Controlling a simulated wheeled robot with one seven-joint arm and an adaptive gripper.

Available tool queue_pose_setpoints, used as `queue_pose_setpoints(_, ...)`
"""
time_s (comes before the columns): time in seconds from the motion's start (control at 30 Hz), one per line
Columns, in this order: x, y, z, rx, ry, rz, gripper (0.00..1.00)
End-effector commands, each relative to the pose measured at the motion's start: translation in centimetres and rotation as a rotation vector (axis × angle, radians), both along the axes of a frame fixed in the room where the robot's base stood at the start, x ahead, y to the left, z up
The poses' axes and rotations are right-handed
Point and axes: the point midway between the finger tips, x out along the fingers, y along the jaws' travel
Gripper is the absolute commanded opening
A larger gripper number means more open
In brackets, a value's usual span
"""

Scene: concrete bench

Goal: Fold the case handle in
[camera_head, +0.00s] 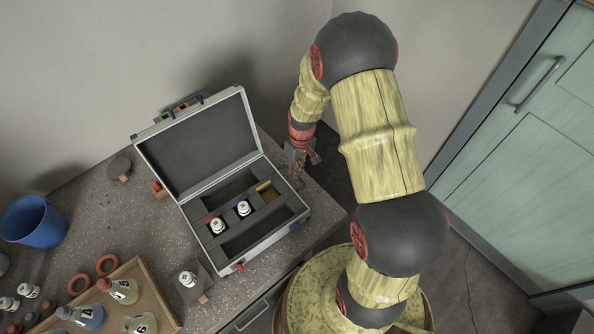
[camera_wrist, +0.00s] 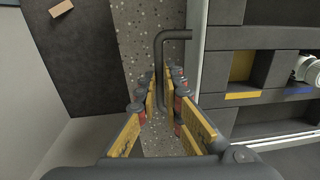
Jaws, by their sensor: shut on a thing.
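The silver-edged case (camera_head: 276,235) stands open on the bench, its dark-lined lid (camera_head: 203,143) raised. The case handle (camera_wrist: 161,47) is a dark bent rod that sticks out from the case's side wall in the wrist view. My gripper (camera_wrist: 164,95) is shut on the handle, whose bar runs down between the two rows of padded fingertips. In the head view my gripper (camera_head: 297,177) is low at the case's right end, and the handle cannot be made out there. Two white bottles (camera_head: 218,225) (camera_head: 243,208) stand in the case's compartments.
The speckled bench (camera_head: 100,215) also holds a blue cup (camera_head: 35,222), a wooden tray (camera_head: 157,292) with several flasks, red rings (camera_head: 107,264) and a white bottle on a dark pad (camera_head: 189,279). The bench's edge is close beside my gripper, with the wall behind.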

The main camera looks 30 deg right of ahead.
Motion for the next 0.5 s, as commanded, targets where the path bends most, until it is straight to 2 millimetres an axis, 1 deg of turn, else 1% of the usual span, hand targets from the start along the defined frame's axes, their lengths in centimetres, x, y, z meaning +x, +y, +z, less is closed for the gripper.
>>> queue_pose_setpoints(0.27, 0.1, -0.3, -0.6, 0.090, 0.012, -0.006, 0.00)
queue_pose_setpoints(0.5, 0.1, -0.5, -1.6, 0.277, 0.036, -0.008, 0.00)
